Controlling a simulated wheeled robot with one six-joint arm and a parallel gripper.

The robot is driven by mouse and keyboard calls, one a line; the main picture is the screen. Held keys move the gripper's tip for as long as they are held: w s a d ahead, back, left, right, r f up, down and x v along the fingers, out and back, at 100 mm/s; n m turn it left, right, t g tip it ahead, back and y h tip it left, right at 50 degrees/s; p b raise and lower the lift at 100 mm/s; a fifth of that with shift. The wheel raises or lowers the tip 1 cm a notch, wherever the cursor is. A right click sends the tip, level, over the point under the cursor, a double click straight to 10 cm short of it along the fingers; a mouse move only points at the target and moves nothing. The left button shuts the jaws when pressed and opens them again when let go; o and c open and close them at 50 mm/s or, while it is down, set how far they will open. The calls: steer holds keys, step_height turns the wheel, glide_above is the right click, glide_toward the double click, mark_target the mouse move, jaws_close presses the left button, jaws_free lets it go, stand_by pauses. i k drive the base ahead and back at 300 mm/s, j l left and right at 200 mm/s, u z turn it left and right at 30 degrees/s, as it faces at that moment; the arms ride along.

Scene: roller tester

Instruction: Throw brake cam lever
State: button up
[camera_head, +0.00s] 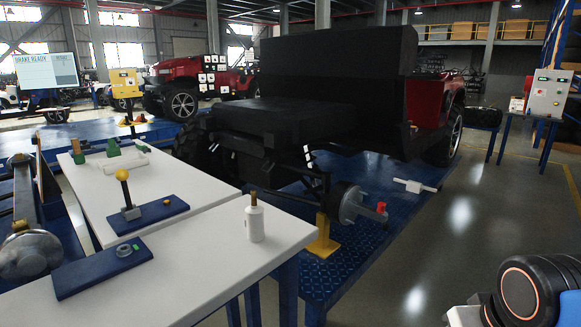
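A grey brake drum (347,203) sits at the end of an axle under the dark vehicle body. A short arm with a red tip (381,207) sticks out to its right; it may be the brake cam lever, but I cannot be sure. A second lever with a yellow ball knob (122,175) stands nearly upright on a blue plate on the white table. Part of my arm shows at the lower right, well apart from both levers. My gripper's fingers are not in view.
The white table (190,265) holds a white bottle (254,219) and a blue plate with a ring (102,268). A yellow stand (323,238) is below the axle. A monitor (47,71) reads "BRAKE READY". A control box (549,92) stands right. Floor at centre right is clear.

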mark_target(122, 174)
steer(key=u, duration=1.4)
